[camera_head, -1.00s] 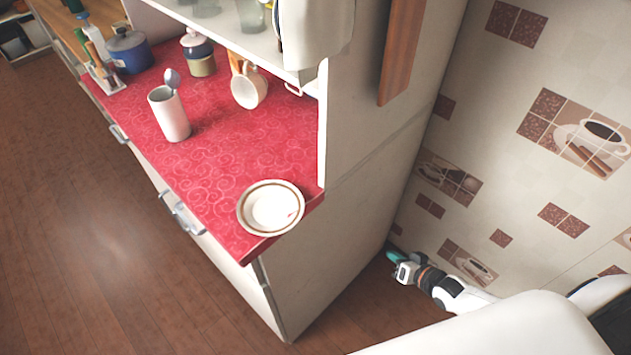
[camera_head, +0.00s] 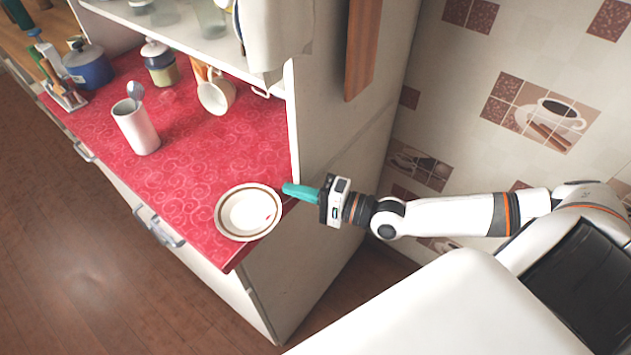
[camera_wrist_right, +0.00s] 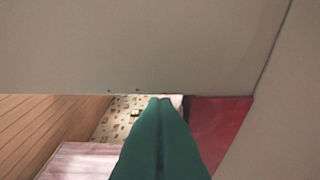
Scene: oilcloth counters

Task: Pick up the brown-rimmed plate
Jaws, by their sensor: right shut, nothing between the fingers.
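The brown-rimmed plate (camera_head: 232,226) lies flat on the red counter (camera_head: 195,180), close to its near right corner. It is white with a brown ring near its edge and a small red mark inside. My right gripper (camera_head: 287,189) comes in from the right with its teal fingers pointing left, at the counter's right edge just beside the plate. Its fingers are together and empty. In the right wrist view the shut teal fingers (camera_wrist_right: 159,102) show from behind, with a strip of red counter (camera_wrist_right: 220,125) to their right; the plate cannot be made out there. My left gripper is not in view.
A white cup (camera_head: 136,128) with a spoon, a mug (camera_head: 216,97), a jar (camera_head: 160,65) and a blue pot (camera_head: 88,68) stand farther back. The cabinet side panel (camera_head: 345,110) rises behind my right gripper. The counter between plate and cup is clear.

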